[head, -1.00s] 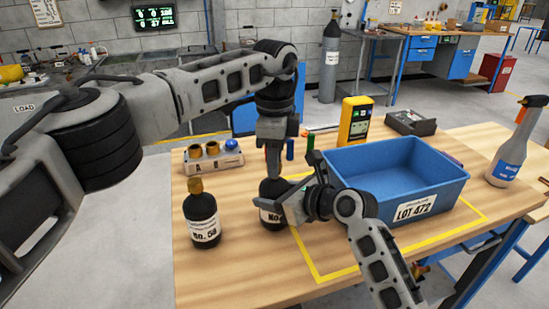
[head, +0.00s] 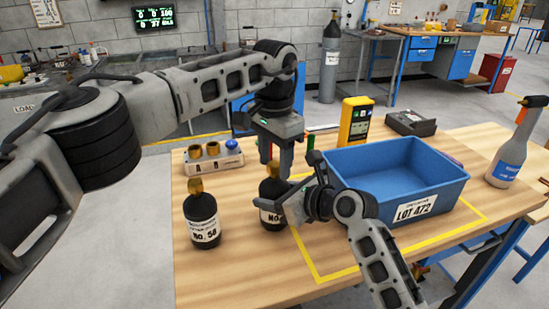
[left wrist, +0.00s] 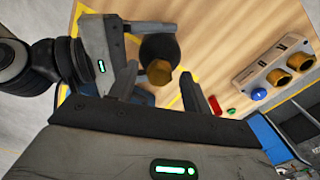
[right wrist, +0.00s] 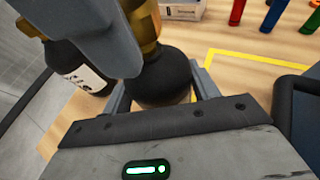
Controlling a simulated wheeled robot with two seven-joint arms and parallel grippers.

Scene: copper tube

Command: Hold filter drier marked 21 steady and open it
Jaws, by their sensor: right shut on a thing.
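A dark filter drier (head: 272,190) with a brass cap stands upright on the wooden table. Its label begins "NO." and the number is hidden behind my right gripper (head: 287,208), which is shut on the drier's body from the right. The drier also shows in the right wrist view (right wrist: 165,78). My left gripper (head: 276,160) points down at the cap. In the left wrist view its fingers are spread and empty, with the brass cap (left wrist: 159,72) between and below them. The cap sits on the drier. A second drier (head: 202,218), marked No. 58, stands to the left.
A holder marked A (head: 228,160) carries brass caps and a blue one.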

